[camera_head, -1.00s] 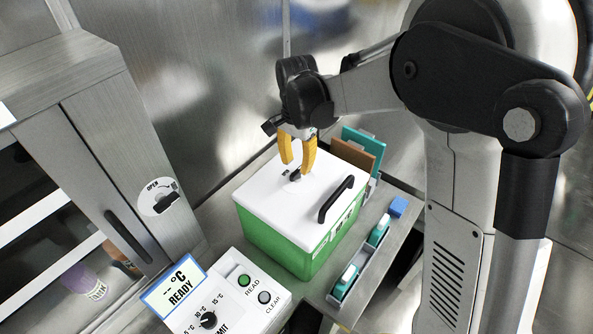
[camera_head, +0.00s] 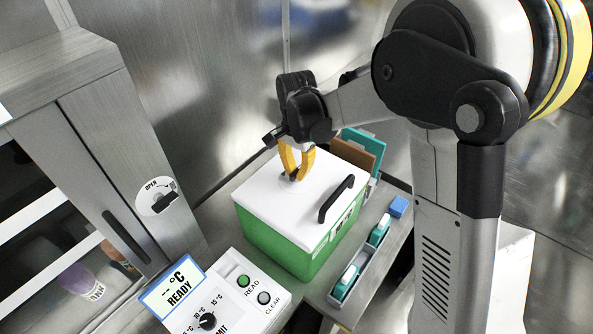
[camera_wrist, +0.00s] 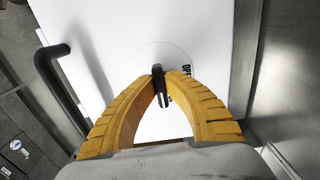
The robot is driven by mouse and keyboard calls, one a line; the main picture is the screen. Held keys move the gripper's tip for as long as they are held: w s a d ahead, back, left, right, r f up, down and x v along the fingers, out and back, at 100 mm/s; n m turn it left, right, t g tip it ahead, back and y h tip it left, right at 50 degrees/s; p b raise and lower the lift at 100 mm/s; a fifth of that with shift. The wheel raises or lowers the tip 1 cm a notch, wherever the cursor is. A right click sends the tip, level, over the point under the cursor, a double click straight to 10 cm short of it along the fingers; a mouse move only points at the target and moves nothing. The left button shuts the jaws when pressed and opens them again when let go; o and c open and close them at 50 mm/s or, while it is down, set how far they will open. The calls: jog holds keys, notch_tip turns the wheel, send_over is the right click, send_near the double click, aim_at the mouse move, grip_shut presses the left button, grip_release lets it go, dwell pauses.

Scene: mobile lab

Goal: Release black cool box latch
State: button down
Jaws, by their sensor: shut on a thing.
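The cool box (camera_head: 275,243) has green sides and a white lid (camera_head: 268,209), which looks closed, and stands on the metal bench. A black latch (camera_wrist: 158,76) sits on a round marked disc on the lid. My gripper (camera_head: 297,179) has yellow fingers and points down at the lid from above. In the wrist view my gripper (camera_wrist: 160,97) has its fingertips on both sides of the latch, closed on it. In the head view the fingers mostly hide the latch. A black handle (camera_head: 336,199) is on the lid's right side; it also shows in the wrist view (camera_wrist: 62,88).
A panel with READ and CLEAR buttons (camera_head: 233,293) and a READY display (camera_head: 175,286) stand in front. A metal cabinet (camera_head: 120,150) is on the left. A tray (camera_head: 350,268) with teal-and-white items and a blue block (camera_head: 398,206) lie to the right.

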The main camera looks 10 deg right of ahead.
jog(key=shift+n, duration=0.3)
jog(key=n+b, duration=0.1)
jog(key=n, duration=0.8)
jog(key=shift+d+b, duration=0.1)
jog(key=shift+b, duration=0.25)
jog(key=n, duration=0.4)
jog(key=shift+n+b, duration=0.4)
jog(key=shift+n, duration=1.7)
jog(key=c, duration=1.5)
grip_release()
jog(key=shift+o, duration=0.2)
